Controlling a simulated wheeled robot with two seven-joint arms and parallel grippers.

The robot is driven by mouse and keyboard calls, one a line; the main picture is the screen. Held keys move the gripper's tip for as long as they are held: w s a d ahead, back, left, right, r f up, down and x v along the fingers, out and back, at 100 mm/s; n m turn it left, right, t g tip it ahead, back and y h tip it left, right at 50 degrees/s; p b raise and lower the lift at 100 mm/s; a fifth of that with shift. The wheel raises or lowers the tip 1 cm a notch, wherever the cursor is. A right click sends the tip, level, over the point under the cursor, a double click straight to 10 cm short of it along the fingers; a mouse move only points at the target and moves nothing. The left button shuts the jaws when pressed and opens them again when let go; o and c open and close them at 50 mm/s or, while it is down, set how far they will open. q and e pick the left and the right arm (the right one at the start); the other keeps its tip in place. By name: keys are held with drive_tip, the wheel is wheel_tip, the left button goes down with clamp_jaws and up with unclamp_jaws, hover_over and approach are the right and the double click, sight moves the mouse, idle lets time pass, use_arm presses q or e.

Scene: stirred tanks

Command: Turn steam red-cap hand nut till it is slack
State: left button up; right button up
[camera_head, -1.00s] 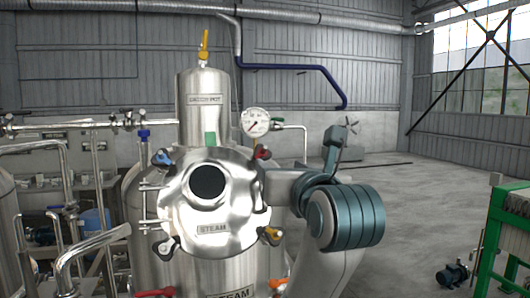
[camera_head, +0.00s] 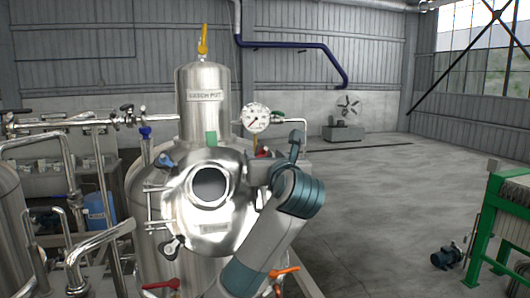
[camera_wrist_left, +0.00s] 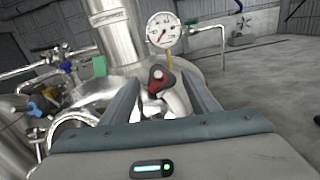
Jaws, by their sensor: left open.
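The steam vessel (camera_head: 225,232) is a shiny steel tank with a round sight port in its tilted lid. The red-cap hand nut (camera_wrist_left: 160,78) stands at the lid's edge, below the pressure gauge. In the head view only a bit of the red nut (camera_head: 263,152) shows above my gripper. My left gripper (camera_head: 257,172) is beside the lid's right edge. In the left wrist view its two fingers are apart, one on each side of the red nut, with gaps visible; contact cannot be told. My right gripper is not in view.
A blue-cap nut (camera_head: 165,160) and a dark-cap nut (camera_head: 172,247) sit on the lid's left side. The pressure gauge (camera_head: 256,118) and its pipe rise close behind the red nut. Pipes crowd the left.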

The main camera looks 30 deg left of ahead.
use_arm(q)
drive_tip(key=c, duration=1)
drive_tip(key=shift+c, duration=0.2)
